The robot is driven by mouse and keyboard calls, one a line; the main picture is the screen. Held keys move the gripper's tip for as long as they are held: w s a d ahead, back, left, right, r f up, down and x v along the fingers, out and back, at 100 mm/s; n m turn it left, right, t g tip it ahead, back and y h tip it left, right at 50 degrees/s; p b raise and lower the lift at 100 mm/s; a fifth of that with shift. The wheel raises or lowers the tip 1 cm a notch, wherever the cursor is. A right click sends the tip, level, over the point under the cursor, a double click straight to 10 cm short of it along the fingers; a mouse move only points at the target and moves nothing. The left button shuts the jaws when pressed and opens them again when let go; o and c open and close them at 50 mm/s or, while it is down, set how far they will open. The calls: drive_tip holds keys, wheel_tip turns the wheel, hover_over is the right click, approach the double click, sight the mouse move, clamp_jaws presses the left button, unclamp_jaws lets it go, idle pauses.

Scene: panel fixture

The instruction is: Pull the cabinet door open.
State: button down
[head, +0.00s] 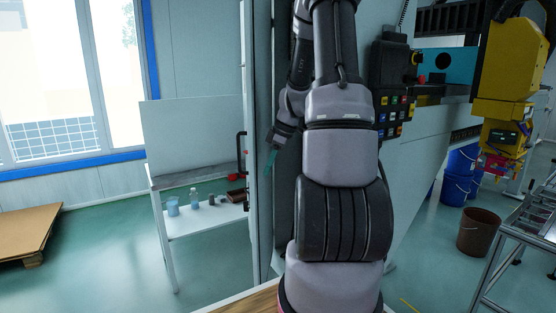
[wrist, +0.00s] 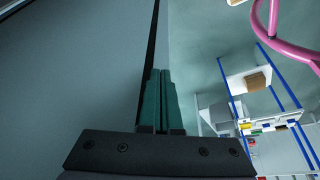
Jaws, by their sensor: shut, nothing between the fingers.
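The cabinet door (head: 251,120) is a tall pale panel, seen nearly edge-on in the head view, left of my arm. A dark upright handle with red parts (head: 242,155) is on its left side. The door appears swung out, with a dark gap (head: 282,210) between it and the cabinet body (head: 400,175). My gripper (head: 271,160) has teal fingers and is just right of the door, apart from the handle. In the wrist view the fingers (wrist: 160,98) are together and empty, beside the edge of a large grey panel (wrist: 75,75). Contact cannot be told.
A white bench (head: 190,225) with small cups and bottles stands left of the door. A control box with buttons (head: 392,95) is right of my arm. Blue buckets (head: 458,175), a brown bin (head: 478,232) and a metal frame stand farther right.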

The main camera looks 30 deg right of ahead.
drive_tip(key=shift+w+a, duration=0.55)
drive_tip(key=shift+a, duration=0.2)
drive_tip(key=shift+w+a, duration=0.1)
